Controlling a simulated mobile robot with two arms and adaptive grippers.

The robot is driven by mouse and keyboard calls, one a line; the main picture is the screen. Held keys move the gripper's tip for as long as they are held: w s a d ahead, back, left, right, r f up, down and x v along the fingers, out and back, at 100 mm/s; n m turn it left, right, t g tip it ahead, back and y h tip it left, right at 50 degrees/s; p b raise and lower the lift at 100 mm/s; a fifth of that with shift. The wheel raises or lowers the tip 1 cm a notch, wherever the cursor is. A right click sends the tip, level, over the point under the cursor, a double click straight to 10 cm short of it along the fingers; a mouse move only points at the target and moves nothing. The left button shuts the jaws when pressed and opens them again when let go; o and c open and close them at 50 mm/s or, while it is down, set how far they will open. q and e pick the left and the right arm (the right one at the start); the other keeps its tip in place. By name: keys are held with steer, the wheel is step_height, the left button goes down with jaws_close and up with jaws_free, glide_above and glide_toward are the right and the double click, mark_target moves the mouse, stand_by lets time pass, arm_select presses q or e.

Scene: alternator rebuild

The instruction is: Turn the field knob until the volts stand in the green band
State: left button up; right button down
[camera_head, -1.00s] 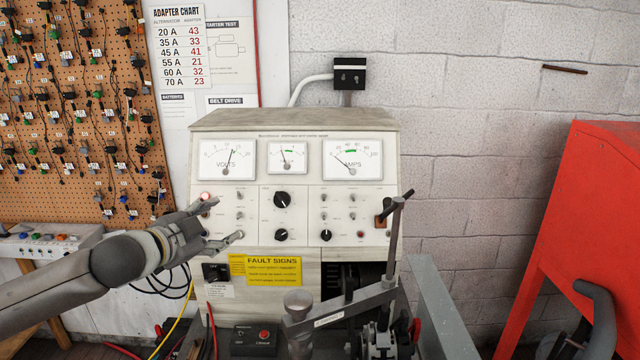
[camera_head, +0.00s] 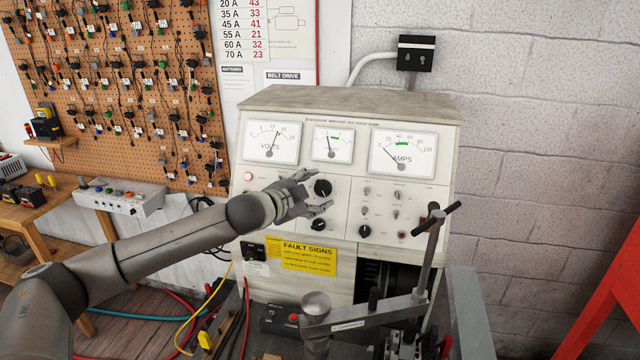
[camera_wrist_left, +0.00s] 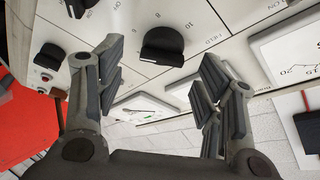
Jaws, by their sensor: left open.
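The field knob (camera_head: 322,187) is black and round, on the upper middle of the test bench panel. It also shows in the left wrist view (camera_wrist_left: 162,47), beside a FIELD label and printed numbers. My left gripper (camera_head: 316,192) is open at the panel, its fingers spread around the knob's place. In the wrist view the knob sits beyond the fingertips, between them, with no contact visible. The volts meter (camera_head: 270,145) is at the panel's upper left, its needle leaning right of middle. I cannot clearly tell the needle's place against a green band. My right gripper is not in view.
Two more black knobs (camera_head: 364,231) and several toggle switches are close below and right. A clamp arm with a T-handle (camera_head: 437,215) stands in front of the bench's right side.

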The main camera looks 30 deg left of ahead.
mark_target(322, 188)
arm_select(q)
steer(key=shift+w, duration=0.75)
steer(key=shift+w+f+p, duration=0.15)
steer(key=shift+p, duration=0.2)
steer(key=shift+w+f, duration=0.15)
steer(key=shift+w, duration=0.15)
steer(key=c, duration=1)
steer(key=shift+c, duration=0.2)
steer(key=shift+m+g, duration=0.3)
steer(key=shift+m, duration=0.4)
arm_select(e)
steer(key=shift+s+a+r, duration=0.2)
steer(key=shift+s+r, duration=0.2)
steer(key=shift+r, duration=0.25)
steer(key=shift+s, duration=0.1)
